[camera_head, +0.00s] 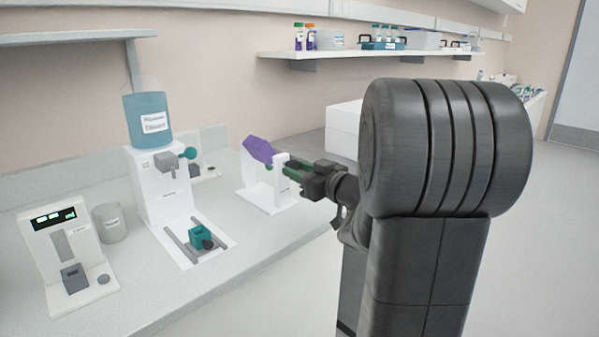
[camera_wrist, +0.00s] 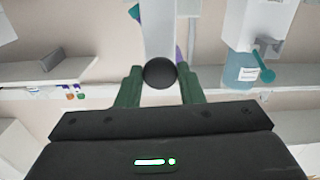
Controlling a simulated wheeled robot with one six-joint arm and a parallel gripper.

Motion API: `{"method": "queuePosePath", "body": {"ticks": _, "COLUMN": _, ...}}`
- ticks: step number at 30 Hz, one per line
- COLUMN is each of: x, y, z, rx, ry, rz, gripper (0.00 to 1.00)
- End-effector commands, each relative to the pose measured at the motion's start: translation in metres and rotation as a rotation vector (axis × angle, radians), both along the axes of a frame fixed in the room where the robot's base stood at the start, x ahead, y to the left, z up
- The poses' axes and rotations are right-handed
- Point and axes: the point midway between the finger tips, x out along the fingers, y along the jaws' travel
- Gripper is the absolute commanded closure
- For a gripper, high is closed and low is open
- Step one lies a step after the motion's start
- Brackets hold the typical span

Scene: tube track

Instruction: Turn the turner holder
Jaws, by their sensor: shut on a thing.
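The turner is a white stand (camera_head: 250,190) with two uprights on the bench, right of the dispenser. Its purple holder (camera_head: 258,149) sits tilted between the uprights, with its upper end toward the left. A sliver of purple also shows in the wrist view (camera_wrist: 178,54). My gripper (camera_head: 288,168) reaches in from the right at the stand's right upright. In the wrist view its green fingers are shut on a round black knob (camera_wrist: 160,73) in front of a white upright (camera_wrist: 158,30). The fingers and upright hide the knob in the head view.
A white dispenser (camera_head: 165,190) with a blue bottle (camera_head: 148,122) stands left of the turner, with a teal block (camera_head: 200,236) on its base. A device with a display (camera_head: 62,255) and a grey cup (camera_head: 110,222) stand further left. The bench front is clear.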

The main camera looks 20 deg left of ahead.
Motion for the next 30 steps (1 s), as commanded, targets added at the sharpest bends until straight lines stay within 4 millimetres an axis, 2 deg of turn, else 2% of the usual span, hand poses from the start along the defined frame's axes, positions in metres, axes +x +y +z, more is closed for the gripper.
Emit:
{"method": "queuePosePath", "body": {"ticks": 8, "x": 0.0003, "y": -0.0003, "z": -0.0019, "rx": -0.067, "ry": -0.167, "rz": 0.0, "gripper": 0.89}}
{"method": "queuePosePath", "body": {"ticks": 30, "x": 0.0014, "y": -0.0011, "z": -0.0022, "rx": -0.336, "ry": -0.815, "rz": -0.002, "gripper": 0.89}}
